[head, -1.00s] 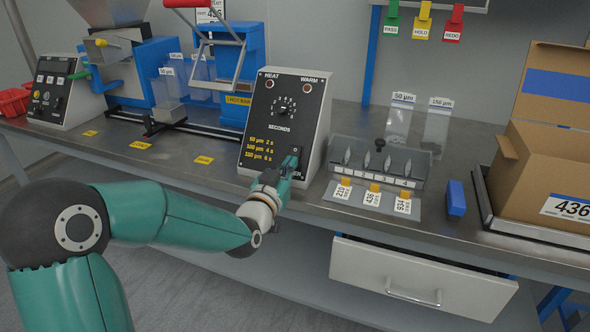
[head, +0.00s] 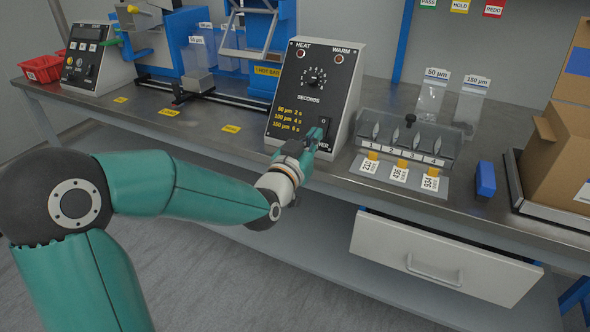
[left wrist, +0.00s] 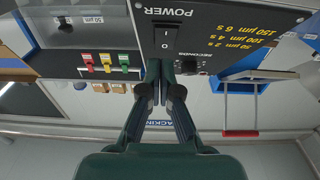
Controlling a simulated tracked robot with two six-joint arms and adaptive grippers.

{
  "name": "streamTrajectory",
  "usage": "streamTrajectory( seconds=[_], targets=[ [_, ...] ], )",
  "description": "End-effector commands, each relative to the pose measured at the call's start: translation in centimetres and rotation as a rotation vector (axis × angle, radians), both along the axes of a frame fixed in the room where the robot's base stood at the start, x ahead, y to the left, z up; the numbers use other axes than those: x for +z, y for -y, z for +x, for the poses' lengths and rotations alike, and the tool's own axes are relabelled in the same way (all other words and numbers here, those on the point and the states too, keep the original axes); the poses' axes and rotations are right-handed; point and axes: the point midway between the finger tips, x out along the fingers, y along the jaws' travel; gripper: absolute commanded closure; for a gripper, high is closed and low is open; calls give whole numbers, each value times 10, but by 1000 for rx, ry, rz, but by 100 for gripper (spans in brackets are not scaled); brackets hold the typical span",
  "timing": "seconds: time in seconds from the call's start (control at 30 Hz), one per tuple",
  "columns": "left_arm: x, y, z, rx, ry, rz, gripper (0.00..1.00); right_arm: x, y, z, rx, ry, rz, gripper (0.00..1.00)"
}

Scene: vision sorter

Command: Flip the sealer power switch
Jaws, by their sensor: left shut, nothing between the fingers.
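The sealer's control box (head: 316,90) stands on the bench with a dial, two lamps and a black power switch (head: 325,123) low on its face. The switch also shows upside down in the left wrist view (left wrist: 166,38), marked I and O under the word POWER. My left gripper (head: 318,138) is shut and empty, with its fingertips right at the switch. In the left wrist view the closed fingertips (left wrist: 161,66) are by the switch's I/O end. I cannot tell whether they touch it, nor which way the rocker is tilted. My right gripper is not in view.
Right of the box is a clear-covered rack (head: 408,140) with numbered slots and tags, then a blue block (head: 485,179) and a cardboard box (head: 562,150). A drawer (head: 440,255) stands partly open below. The blue sealer (head: 270,45) is behind left.

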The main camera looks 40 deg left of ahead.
Motion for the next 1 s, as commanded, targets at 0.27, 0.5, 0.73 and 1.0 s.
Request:
streamTrajectory(
  seconds=[0.27,0.5,0.73,1.0],
  targets=[
    [-18,14,-59,1,-2,0,100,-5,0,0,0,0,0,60],
    [-30,23,-86,-5,2,1,100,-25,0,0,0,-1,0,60],
    [-29,25,-92,-5,0,0,100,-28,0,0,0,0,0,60],
    [-29,25,-92,-5,-1,0,100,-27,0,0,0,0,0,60]
  ],
)
